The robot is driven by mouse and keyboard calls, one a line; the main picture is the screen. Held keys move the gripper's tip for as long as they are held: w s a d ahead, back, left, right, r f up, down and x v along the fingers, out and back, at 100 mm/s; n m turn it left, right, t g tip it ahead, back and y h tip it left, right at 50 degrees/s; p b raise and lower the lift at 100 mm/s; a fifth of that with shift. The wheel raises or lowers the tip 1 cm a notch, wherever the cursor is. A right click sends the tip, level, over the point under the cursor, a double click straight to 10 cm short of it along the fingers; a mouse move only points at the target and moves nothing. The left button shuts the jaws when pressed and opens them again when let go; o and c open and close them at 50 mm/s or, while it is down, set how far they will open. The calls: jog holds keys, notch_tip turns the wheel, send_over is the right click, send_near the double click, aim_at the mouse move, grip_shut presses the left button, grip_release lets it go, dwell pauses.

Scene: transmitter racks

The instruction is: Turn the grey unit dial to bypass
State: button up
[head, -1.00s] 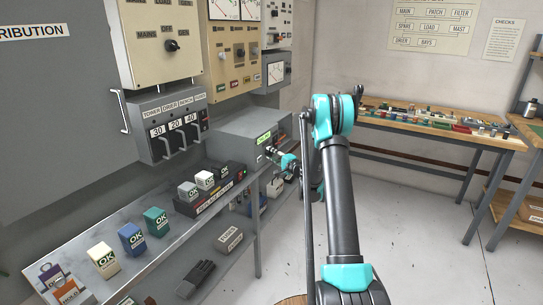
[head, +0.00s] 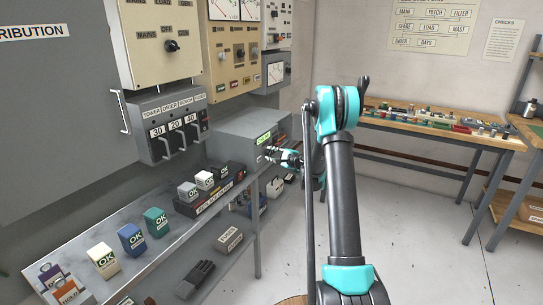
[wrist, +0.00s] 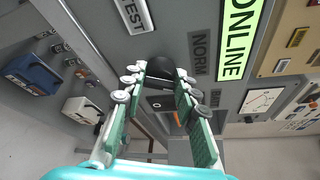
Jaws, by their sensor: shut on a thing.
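The grey unit (head: 240,132) sits at the far end of the shelf, with a green ONLINE label on its front. My gripper (head: 267,153) is at that front face, below the label. In the wrist view the two green fingers of my gripper (wrist: 160,76) are closed around the black dial (wrist: 158,66). The labels TEST (wrist: 134,14) and NORM (wrist: 202,55) show beside it, along with a small dark label (wrist: 215,98) too unclear to read. The fingers hide much of the dial, and I cannot tell where its pointer stands.
Several OK-marked blocks, including a teal one (head: 156,222), stand on the shelf left of the unit. A breaker box (head: 168,125) and meter panels hang above. A workbench (head: 440,128) stands at the back right. The floor between is clear.

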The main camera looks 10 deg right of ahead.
jog(key=m+g, duration=0.1)
jog(key=m, duration=0.1)
jog(key=m+g, duration=0.1)
jog(key=m, duration=0.1)
jog(key=shift+w+d+r+m+g+y, duration=0.1)
jog(key=shift+d+r+m+g+y, duration=0.05)
jog(key=shift+m+g+y, duration=0.2)
dwell(0.5)
jog(key=o, duration=1.1)
jog(key=shift+o, duration=0.2)
jog(key=shift+d, duration=0.1)
jog(key=v, duration=1.2)
jog(key=shift+r, duration=0.15)
